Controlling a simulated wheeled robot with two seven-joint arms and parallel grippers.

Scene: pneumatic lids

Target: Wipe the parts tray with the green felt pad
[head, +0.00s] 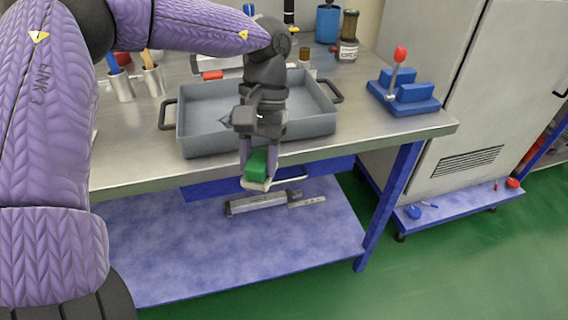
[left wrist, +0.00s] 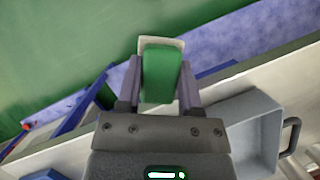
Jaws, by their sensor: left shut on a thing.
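The parts tray (head: 205,135) is a grey rectangular pan with a dark handle at each end, standing on the metal bench top. It also shows at the right of the left wrist view (left wrist: 262,130). My left gripper (head: 258,168) is shut on the green felt pad (head: 256,164), which has a pale layer on its far side. In the left wrist view the pad (left wrist: 161,72) sits between the two fingers of the gripper (left wrist: 160,85). In the head view, gripper and pad appear in front of the tray's near wall, by the bench's front edge. My right gripper is not in view.
A blue fixture with a red-knobbed lever (head: 405,92) stands right of the tray. Metal cups with brushes (head: 120,86) stand at the left. A brown-topped jar (head: 348,38) and a blue cup (head: 327,24) are at the back. The bench's right front corner is clear.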

